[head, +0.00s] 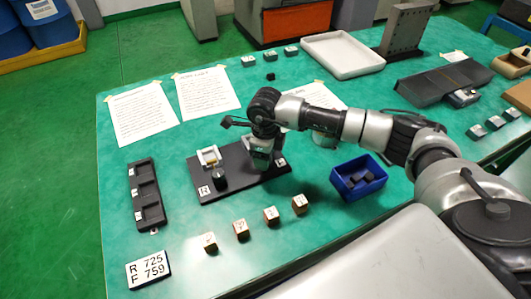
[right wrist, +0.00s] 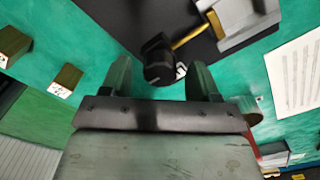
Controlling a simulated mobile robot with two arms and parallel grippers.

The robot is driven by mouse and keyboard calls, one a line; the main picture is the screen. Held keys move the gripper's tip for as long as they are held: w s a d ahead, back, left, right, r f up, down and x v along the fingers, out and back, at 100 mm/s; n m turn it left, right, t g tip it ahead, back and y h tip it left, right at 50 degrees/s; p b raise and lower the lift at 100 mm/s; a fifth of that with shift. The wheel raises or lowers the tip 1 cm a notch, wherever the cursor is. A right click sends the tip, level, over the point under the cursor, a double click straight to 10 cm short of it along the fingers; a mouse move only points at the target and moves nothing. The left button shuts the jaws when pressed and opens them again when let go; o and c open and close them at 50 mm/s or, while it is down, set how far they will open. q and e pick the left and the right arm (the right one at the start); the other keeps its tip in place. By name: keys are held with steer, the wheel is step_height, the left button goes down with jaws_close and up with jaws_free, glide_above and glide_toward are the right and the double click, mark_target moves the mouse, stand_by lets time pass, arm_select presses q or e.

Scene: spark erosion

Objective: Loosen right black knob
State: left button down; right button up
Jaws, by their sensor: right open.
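The black base plate (head: 225,191) lies on the green table, with a black knob (head: 219,181) and a small silver fixture with a yellow part (head: 208,156) at its left end. My right gripper (head: 263,160) is over the right end of the plate and hides the right knob in the head view. In the right wrist view, the right black knob (right wrist: 158,62) shows between the tips of my open right gripper (right wrist: 160,75), with a gap on each side. Beside it are a brass rod (right wrist: 197,36) and a grey block (right wrist: 245,22). My left gripper is out of view.
Several wooden cubes (head: 270,215) stand in front of the plate. A blue bin (head: 353,191) holding dark pieces is to the right. A black tray (head: 148,208) is at the left, and a number card (head: 148,269) lies near the front. Paper sheets (head: 208,92) lie behind.

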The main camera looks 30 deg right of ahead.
step_height(320, 180, up, 11)
steer(key=b, duration=0.1)
stand_by(0.3)
steer(key=shift+f, duration=0.15)
